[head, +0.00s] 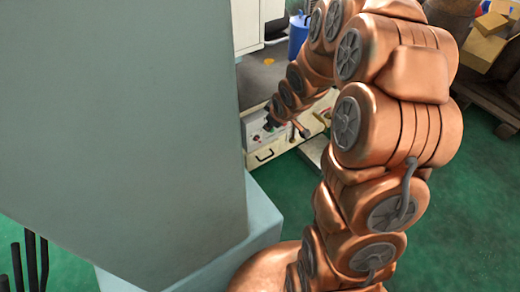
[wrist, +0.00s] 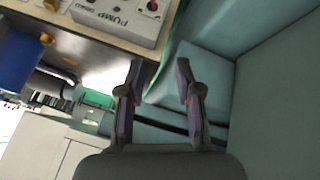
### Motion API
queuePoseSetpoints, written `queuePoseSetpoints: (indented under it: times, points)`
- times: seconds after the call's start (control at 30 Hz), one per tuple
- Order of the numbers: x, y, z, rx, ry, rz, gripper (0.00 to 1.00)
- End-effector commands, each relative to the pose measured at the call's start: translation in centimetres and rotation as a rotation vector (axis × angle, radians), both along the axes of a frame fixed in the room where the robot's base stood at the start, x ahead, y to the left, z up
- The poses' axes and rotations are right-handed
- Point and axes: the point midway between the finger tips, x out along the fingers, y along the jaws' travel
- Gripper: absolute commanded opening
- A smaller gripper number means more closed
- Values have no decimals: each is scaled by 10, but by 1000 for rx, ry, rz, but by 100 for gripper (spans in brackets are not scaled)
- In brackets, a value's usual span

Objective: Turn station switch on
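A white control box (wrist: 115,22) marked "PUMP" shows upside down at the top of the wrist view. It has a red switch (wrist: 153,6) by the top edge and a dark knob next to it. Whether the switch is on or off is too small to tell. In the head view a pale panel (head: 258,143) with small red and green parts sits low on the bench front, partly behind my arm. My gripper (wrist: 160,75) is open and empty, its two fingers apart, pointing toward the bench edge below the box. In the head view my gripper's fingertips are too small to make out clearly.
A blue container (head: 298,36) stands on the bench; a blue cylinder (wrist: 18,55) shows at left in the wrist view. Large teal surfaces fill the wrist view's right side. Yellow boxes (head: 490,23) lie at upper right. The green floor (head: 470,200) at right is clear.

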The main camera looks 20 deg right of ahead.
Motion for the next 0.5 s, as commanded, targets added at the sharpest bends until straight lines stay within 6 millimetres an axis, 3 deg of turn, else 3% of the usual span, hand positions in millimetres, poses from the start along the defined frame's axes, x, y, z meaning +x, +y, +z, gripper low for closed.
queuePoseSetpoints:
  times: [0.03, 0.1, 0.5]
  points:
    - [10, -2, -25, 5, -27, 21, 34]
    - [23, -5, -46, 11, -70, 52, 34]
    - [80, -12, -151, 56, -354, 199, 34]
